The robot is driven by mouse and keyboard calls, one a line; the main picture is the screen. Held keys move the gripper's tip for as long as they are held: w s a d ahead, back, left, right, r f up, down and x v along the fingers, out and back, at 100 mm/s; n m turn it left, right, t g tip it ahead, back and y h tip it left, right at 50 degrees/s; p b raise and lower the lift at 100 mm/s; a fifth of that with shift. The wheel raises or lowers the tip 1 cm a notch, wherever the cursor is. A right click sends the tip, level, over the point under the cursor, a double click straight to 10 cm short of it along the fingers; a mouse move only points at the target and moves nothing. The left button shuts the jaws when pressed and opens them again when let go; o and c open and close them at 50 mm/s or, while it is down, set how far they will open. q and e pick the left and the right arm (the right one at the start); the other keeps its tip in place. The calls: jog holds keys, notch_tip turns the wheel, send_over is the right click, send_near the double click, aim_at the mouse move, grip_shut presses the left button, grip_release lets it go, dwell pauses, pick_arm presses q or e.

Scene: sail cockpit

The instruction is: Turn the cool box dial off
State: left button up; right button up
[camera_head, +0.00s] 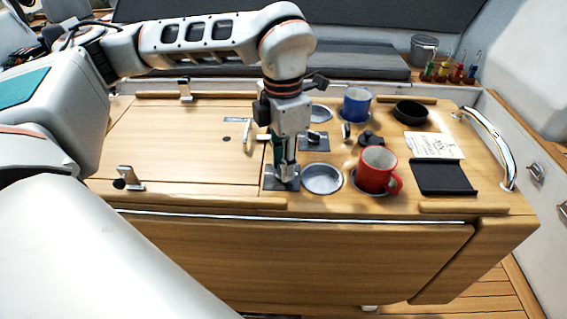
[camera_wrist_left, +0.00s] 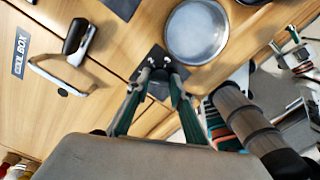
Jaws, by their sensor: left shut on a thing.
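My left gripper (camera_head: 286,175) points down at a dark square plate (camera_head: 270,184) near the front edge of the wooden table. It also shows in the left wrist view (camera_wrist_left: 161,72), its two fingertips close together over the same plate (camera_wrist_left: 150,55). It is shut on the dial there, which the fingers mostly hide, so its setting cannot be read. A blue COOL BOX label (camera_wrist_left: 20,52) lies left of a metal pull handle (camera_wrist_left: 62,75). My right gripper (camera_wrist_left: 293,48) appears small at the right of the wrist view; its jaws are unclear.
A second dark plate with a knob (camera_head: 313,141) lies behind. Beside my left gripper are an empty metal cup recess (camera_head: 322,180) and a red mug (camera_head: 377,170). A blue mug (camera_head: 356,103), black bowl (camera_head: 411,111) and black mat (camera_head: 443,178) stand further right. The table's left half is mostly clear.

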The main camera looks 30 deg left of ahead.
pick_arm(q)
jog(key=n, duration=0.4)
jog(key=shift+n, duration=0.3)
jog(key=n+b, duration=0.1)
jog(key=n, duration=0.3)
jog(key=shift+a+n, duration=0.1)
jog(key=shift+n, duration=0.3)
jog(key=o, duration=1.1)
notch_tip(320, 180, up, 12)
